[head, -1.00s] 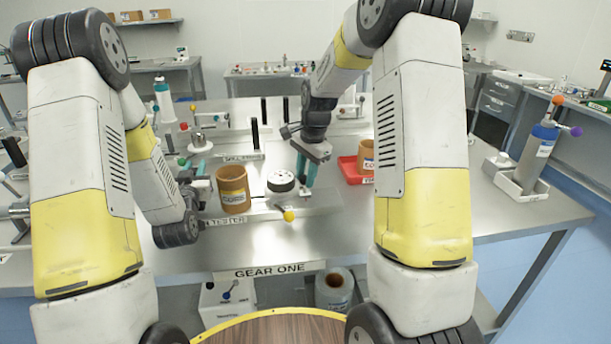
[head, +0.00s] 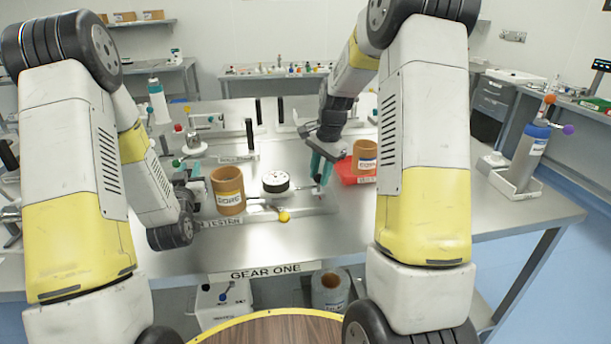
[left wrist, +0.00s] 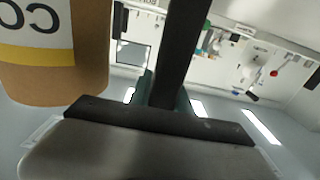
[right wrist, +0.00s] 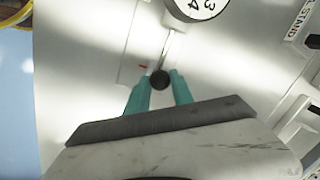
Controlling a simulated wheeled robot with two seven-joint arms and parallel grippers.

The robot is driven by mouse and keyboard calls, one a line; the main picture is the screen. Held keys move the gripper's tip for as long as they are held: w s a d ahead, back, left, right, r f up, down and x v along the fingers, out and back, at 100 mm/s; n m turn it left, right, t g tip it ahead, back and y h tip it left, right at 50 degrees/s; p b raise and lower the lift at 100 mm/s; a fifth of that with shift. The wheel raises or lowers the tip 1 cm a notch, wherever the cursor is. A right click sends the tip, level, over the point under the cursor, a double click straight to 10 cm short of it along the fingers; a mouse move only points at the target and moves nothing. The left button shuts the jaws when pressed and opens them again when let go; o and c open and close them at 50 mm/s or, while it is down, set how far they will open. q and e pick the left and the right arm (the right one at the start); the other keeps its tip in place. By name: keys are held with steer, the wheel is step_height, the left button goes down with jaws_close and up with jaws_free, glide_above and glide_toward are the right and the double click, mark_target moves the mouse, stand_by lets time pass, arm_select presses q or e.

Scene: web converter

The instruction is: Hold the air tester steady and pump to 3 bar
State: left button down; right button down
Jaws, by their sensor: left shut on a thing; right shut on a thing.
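The air tester's base (head: 310,210) lies on the metal bench, with TESTER lettering at its left front. Its round white-faced gauge (head: 276,181) shows partly in the right wrist view (right wrist: 197,6); I cannot read its pointer. A yellow ball knob (head: 284,216) sits in front. My left gripper (head: 194,170) is shut on a dark upright handle (left wrist: 188,50), left of a brown core (head: 228,185); the core also shows in the left wrist view (left wrist: 60,85). My right gripper (head: 321,168) is shut on a dark round knob (right wrist: 159,79) on a thin rod running toward the gauge.
A blue-and-grey bottle (head: 529,150) stands in a white holder at the bench's right end. Black uprights stand behind. The front right of the bench is clear.

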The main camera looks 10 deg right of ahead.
steer(key=shift+d, duration=0.5)
steer(key=c, duration=1.1)
jaws_free()
steer(key=shift+a, duration=0.1)
step_height(320, 180, up, 12)
steer(key=s+d, duration=0.1)
steer(key=s, duration=0.1)
steer(key=shift+d, duration=0.2)
steer(key=shift+f, duration=0.15)
